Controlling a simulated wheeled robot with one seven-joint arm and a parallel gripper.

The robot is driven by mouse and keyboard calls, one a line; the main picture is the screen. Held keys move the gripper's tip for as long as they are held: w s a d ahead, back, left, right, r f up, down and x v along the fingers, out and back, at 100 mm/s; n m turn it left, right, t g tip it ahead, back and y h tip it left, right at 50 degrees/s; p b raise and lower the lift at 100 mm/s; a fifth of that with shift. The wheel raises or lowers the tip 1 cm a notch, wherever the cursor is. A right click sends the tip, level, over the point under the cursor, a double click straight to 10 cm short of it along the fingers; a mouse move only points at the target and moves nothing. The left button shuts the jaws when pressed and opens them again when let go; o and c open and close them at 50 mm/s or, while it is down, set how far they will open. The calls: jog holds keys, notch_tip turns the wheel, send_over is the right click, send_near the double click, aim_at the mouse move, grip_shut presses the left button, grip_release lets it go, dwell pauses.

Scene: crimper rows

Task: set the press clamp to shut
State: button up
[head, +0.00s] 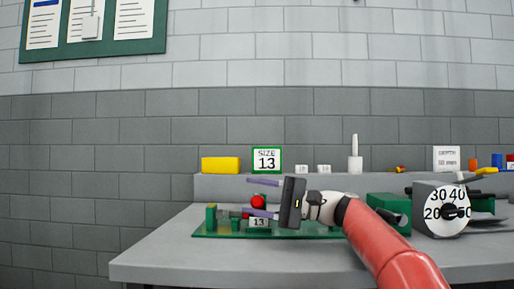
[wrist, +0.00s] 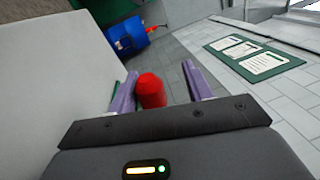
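A green fixture (head: 325,232) lies along the bench, with a plate marked 13 (head: 259,223) at its front. I take it to be the press clamp; its jaw is largely hidden. A red knob (head: 258,201) on it shows behind my gripper (head: 250,196). In the wrist view the red knob (wrist: 151,91) stands between the purple fingers of my gripper (wrist: 160,83). The fingers are spread. The knob is close to the left finger, and a clear gap separates it from the right one. I cannot tell whether the left finger touches it.
A grey box with a numbered dial (head: 440,212) and a green block (head: 388,207) stand to the right. The bench's left front is clear.

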notch_tip(320, 180, up, 18)
jog(key=p, duration=1)
jog(key=shift+c, duration=0.4)
